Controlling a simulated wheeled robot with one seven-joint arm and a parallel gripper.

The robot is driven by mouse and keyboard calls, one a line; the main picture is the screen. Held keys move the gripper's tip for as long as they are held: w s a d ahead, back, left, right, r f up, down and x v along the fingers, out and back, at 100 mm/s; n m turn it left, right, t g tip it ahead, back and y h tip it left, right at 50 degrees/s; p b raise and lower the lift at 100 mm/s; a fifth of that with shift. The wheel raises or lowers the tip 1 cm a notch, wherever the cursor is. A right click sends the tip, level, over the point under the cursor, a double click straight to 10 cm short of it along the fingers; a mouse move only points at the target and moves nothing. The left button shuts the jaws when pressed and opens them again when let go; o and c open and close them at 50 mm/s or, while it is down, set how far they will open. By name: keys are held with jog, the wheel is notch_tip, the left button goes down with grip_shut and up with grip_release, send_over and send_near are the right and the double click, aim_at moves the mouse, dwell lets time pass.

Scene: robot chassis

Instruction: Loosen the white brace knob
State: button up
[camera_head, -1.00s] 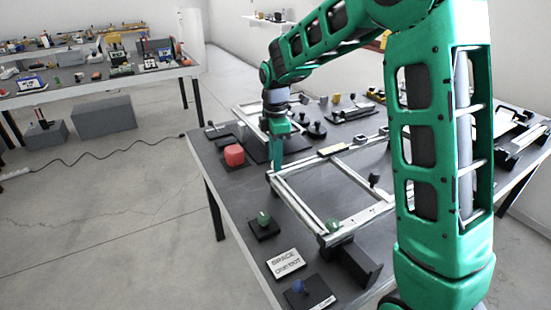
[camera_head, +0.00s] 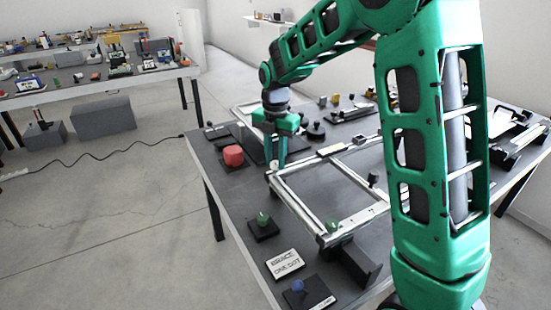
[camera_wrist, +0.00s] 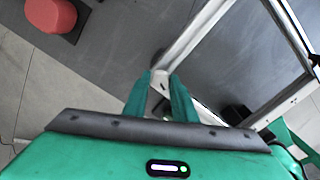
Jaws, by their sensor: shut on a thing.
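My gripper (camera_head: 277,166) reaches down to the far left corner of the pale metal frame (camera_head: 296,204) on the dark table. In the wrist view its two green fingers (camera_wrist: 160,80) are close together, shut on a small white knob (camera_wrist: 156,97) at the frame's corner. Only part of the knob shows between the fingers.
A green knob (camera_head: 263,219), a blue knob (camera_head: 297,286) and a "BRACE ONE-DOT" sign (camera_head: 285,264) are near the table's front left. The inside of the frame is open.

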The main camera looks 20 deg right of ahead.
aim_at(275, 161)
jog(key=shift+w+r+n, duration=0.1)
jog(key=shift+w+n, duration=0.15)
jog(key=shift+n, duration=0.15)
jog(key=o, duration=1)
jog(key=shift+o, duration=0.2)
jog(key=shift+s, duration=0.1)
notch_tip(275, 161, up, 11)
jog(key=shift+f, duration=0.2)
